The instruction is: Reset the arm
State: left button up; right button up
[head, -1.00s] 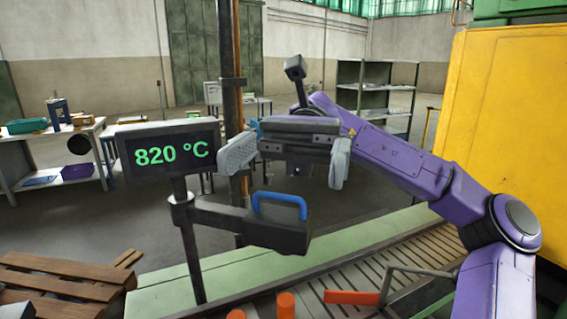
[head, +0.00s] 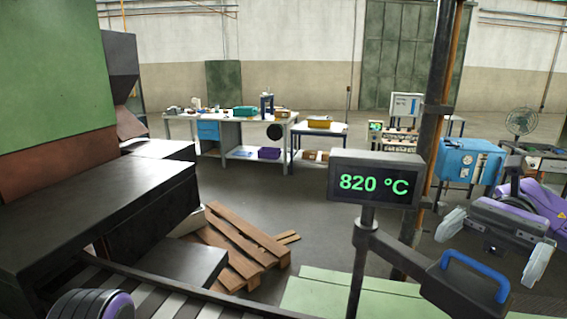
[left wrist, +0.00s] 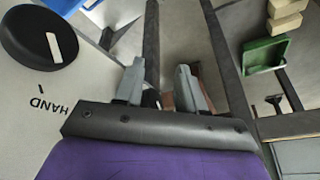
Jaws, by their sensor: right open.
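My right gripper (head: 492,245) is at the right of the head view on its purple arm. Its two grey fingers are wide apart, with nothing between them. It is right of the 820 °C display (head: 374,184) and above a dark box with a blue handle (head: 474,276) on the display's post. It appears apart from the handle. Part of my left arm shows at the bottom left of the head view, but its gripper does not. In the left wrist view my left gripper (left wrist: 157,85) has its two grey fingers apart, with no held object visible.
A dark bulky machine (head: 80,215) fills the left of the head view. A wooden pallet (head: 240,245) lies on the floor beyond the rollers. Workbenches (head: 235,165) and a blue box (head: 468,162) stand farther back. The left wrist view shows a green bin (left wrist: 265,56) and a black disc (left wrist: 38,38).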

aim_at(478, 263)
jog(key=f, duration=0.1)
jog(key=w+d+f+p, duration=0.1)
jog(key=f, duration=0.1)
jog(key=w+f, duration=0.1)
jog(key=f, duration=0.1)
jog(key=shift+w+d+f, duration=0.2)
jog(key=shift+w+d, duration=0.05)
jog(key=shift+d, duration=0.1)
jog(key=shift+s+f, duration=0.1)
jog(key=shift+f, duration=0.35)
jog(key=shift+a, duration=0.1)
